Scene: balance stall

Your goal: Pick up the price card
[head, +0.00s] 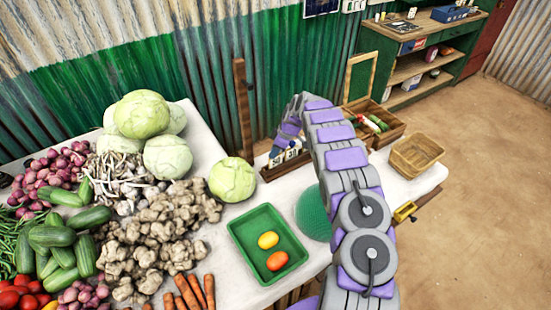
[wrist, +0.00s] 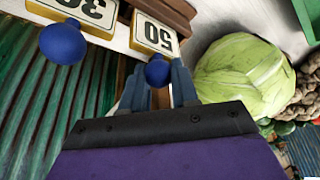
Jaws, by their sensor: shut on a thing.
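A price card (wrist: 157,36) marked 50, white with a yellow edge, shows upside down in the wrist view. Its blue knob (wrist: 158,70) sits between the fingers of my gripper (wrist: 158,82), which is shut on it. A second card (wrist: 90,12), marked 30, stands beside it with its own blue knob (wrist: 64,43), apart from my fingers. In the head view the white cards (head: 291,153) show small at a brown wooden rack (head: 283,168) on the table's back edge, and my arm hides part of them. I cannot tell whether the held card is clear of the rack.
A pale green cabbage (wrist: 245,75) lies close beside my gripper; it also shows in the head view (head: 232,179). A wooden post (head: 241,110) rises behind the rack. A green tray (head: 246,234), a green round thing (head: 312,213) and wooden crates (head: 383,122) stand nearby.

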